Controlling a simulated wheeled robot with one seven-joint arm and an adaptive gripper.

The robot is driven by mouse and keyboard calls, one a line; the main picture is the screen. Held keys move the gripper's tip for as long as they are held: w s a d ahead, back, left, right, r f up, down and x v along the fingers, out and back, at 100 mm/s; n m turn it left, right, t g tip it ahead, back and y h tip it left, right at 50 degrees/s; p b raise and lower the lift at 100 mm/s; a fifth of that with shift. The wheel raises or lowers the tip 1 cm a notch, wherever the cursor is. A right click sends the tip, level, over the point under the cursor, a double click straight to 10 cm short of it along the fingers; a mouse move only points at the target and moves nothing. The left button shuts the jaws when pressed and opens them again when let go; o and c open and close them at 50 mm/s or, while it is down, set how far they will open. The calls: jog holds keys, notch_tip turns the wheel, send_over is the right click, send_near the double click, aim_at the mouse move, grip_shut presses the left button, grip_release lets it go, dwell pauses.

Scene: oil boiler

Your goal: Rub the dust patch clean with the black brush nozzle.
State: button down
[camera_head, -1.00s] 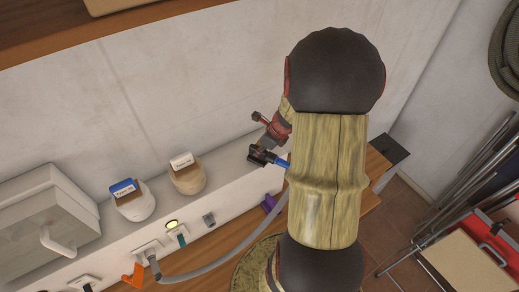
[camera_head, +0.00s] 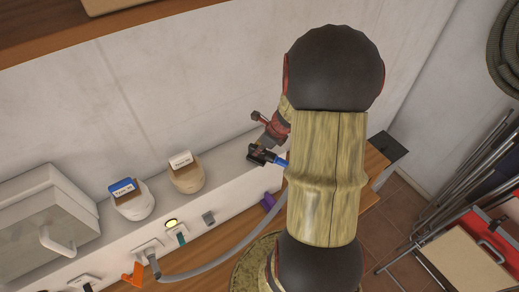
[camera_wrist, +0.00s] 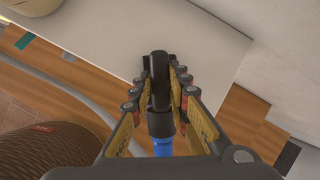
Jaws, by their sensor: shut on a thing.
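My gripper (camera_wrist: 160,88) is shut on the black brush nozzle (camera_wrist: 159,66) in the wrist view, with its blue part (camera_wrist: 163,146) towards my palm. In the head view the black nozzle (camera_head: 262,155) is over the right part of the pale ledge, with a bit of blue beside it. My arm covers most of the gripper there. I cannot make out a dust patch in either view. Whether the nozzle touches the ledge cannot be told.
Two pale rounded containers with labels (camera_head: 131,200) (camera_head: 186,174) stand on the ledge (camera_head: 222,160) to the left. A grey box (camera_head: 48,222) is farther left. A grey hose (camera_head: 212,263) runs from the ledge front towards my arm. Metal-framed chairs (camera_head: 455,185) lean at the right.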

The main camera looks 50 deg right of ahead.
jog(key=shift+w+d, duration=0.2)
jog(key=shift+w, duration=0.5)
jog(key=shift+s+a, duration=0.15)
jog(key=shift+s, duration=0.4)
jog(key=shift+s+a, duration=0.15)
jog(key=shift+s, duration=0.4)
jog(key=shift+w+d, duration=0.15)
jog(key=shift+w, duration=0.4)
jog(key=shift+w+d, duration=0.15)
jog(key=shift+w, duration=0.4)
jog(key=shift+f, duration=0.1)
jog(key=shift+s, duration=0.15)
jog(key=shift+s+a, duration=0.2)
jog(key=shift+s, duration=0.3)
jog(key=shift+s+a, duration=0.15)
jog(key=shift+s, duration=0.3)
jog(key=shift+w+d, duration=0.2)
jog(key=shift+w, duration=0.4)
